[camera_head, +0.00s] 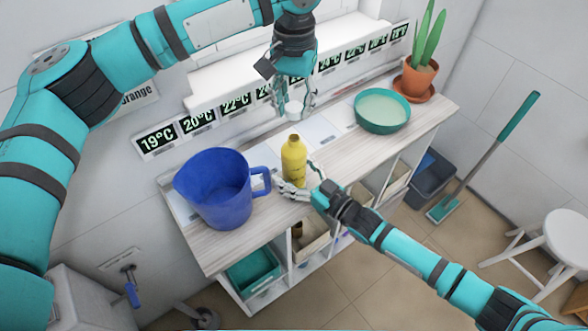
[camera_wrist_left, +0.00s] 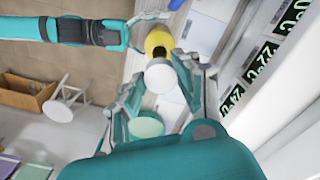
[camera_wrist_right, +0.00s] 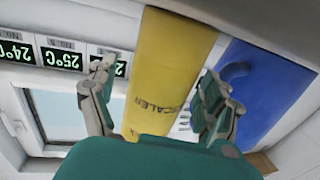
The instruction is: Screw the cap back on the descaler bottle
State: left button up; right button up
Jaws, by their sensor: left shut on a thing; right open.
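The yellow descaler bottle (camera_head: 294,163) stands upright on the cart top (camera_head: 340,150) with its neck uncovered. My left gripper (camera_head: 294,100) is shut on the white cap (camera_head: 294,109) and holds it above the bottle. In the left wrist view the cap (camera_wrist_left: 160,78) sits between the fingers, with the bottle (camera_wrist_left: 158,42) beyond it. My right gripper (camera_head: 296,184) is open low beside the bottle. In the right wrist view the bottle (camera_wrist_right: 168,70) shows between the spread fingers, with part of its label hidden.
A large blue jug (camera_head: 218,190) stands left of the bottle, its handle toward it. A teal bowl (camera_head: 382,111) with pale contents and a potted plant (camera_head: 416,76) stand to the right. A white ledge with temperature displays (camera_head: 236,102) runs behind.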

aim_at(295, 138)
grip_shut()
pick_arm(q)
jog(key=shift+f, duration=2.5)
jog(key=shift+s+f, duration=0.1)
jog(key=shift+f, duration=0.75)
jog(key=shift+f, duration=0.6)
